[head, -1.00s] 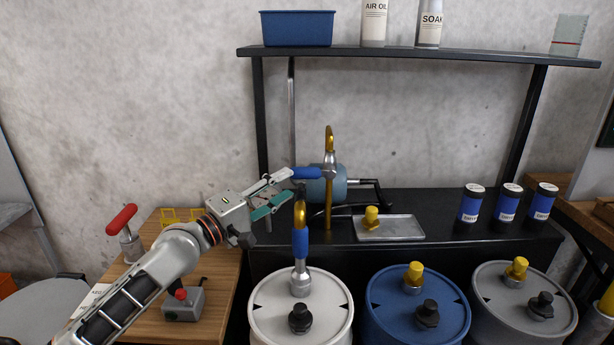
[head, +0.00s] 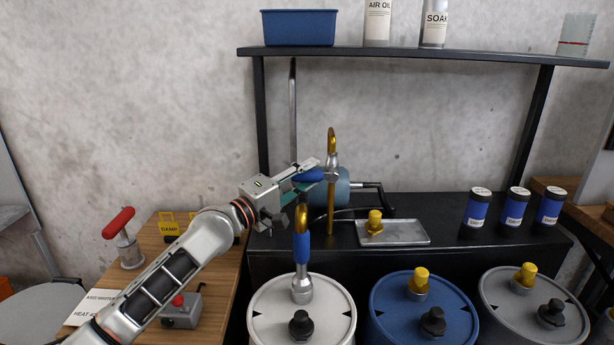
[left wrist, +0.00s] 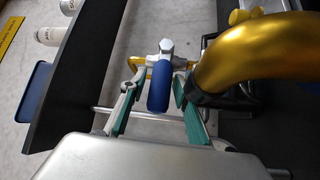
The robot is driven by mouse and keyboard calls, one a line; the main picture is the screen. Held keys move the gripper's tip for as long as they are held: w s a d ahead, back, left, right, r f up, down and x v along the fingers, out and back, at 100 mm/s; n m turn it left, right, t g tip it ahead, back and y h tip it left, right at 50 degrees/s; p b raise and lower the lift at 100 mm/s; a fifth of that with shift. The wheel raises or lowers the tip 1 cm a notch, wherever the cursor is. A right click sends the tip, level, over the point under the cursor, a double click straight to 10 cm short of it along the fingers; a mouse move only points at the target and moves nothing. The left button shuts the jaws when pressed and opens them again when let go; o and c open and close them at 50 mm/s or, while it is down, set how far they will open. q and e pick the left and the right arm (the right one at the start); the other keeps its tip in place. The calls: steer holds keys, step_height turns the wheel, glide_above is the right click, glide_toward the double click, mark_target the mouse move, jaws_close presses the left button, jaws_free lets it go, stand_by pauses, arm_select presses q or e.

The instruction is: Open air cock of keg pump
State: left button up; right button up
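The air cock has a silver valve body (head: 331,168) on an upright brass pipe (head: 331,215), with a blue lever handle (head: 307,176) pointing left. A blue-grey rounded pump body (head: 342,188) stands behind the pipe. My left gripper (head: 306,173) is at the blue handle. In the left wrist view, the blue handle (left wrist: 158,90) lies between the two teal-padded fingers, with gaps visible on both sides. The left gripper (left wrist: 158,105) is open there. The silver valve head (left wrist: 167,48) shows beyond the handle. My right gripper is not in view.
A second hooked brass pipe with a blue sleeve (head: 302,247) rises from the white drum (head: 270,325), close to my left gripper. Blue (head: 388,318) and grey drums (head: 497,308) stand to the right. A metal tray (head: 408,233) and several dark canisters sit on the black bench.

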arm_select(q)
steer(key=c, duration=0.6)
jaws_close()
